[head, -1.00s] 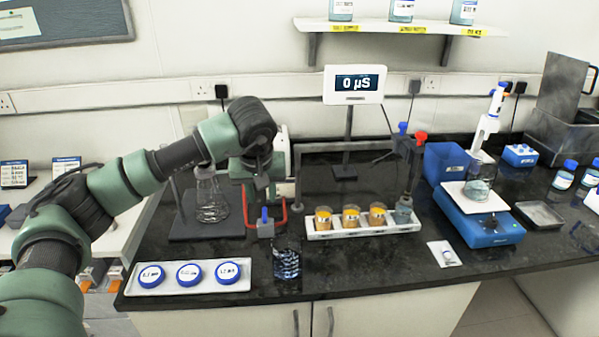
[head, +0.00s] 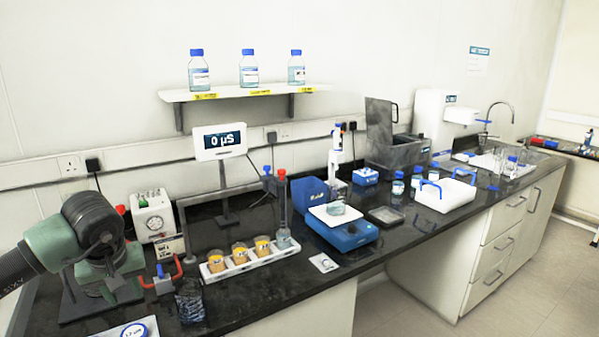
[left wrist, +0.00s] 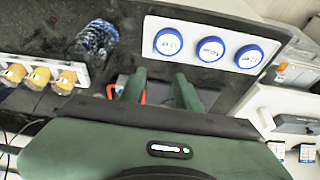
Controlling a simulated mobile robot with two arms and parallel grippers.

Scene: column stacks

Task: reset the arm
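My left gripper (head: 118,285) shows at the lower left of the head view, at the end of my green and black arm, over the left part of the bench. The gripper is open and empty. It is left of a small clamp-like stand with red handles and a blue knob (head: 163,282); a red handle also shows beside the fingers in the wrist view (left wrist: 142,97). My right gripper is in neither view.
A white rack (head: 216,272) holds several orange-topped cups. A blue balance (head: 345,236) and a white carrier (head: 447,197) stand farther right. The bench front edge runs diagonally.

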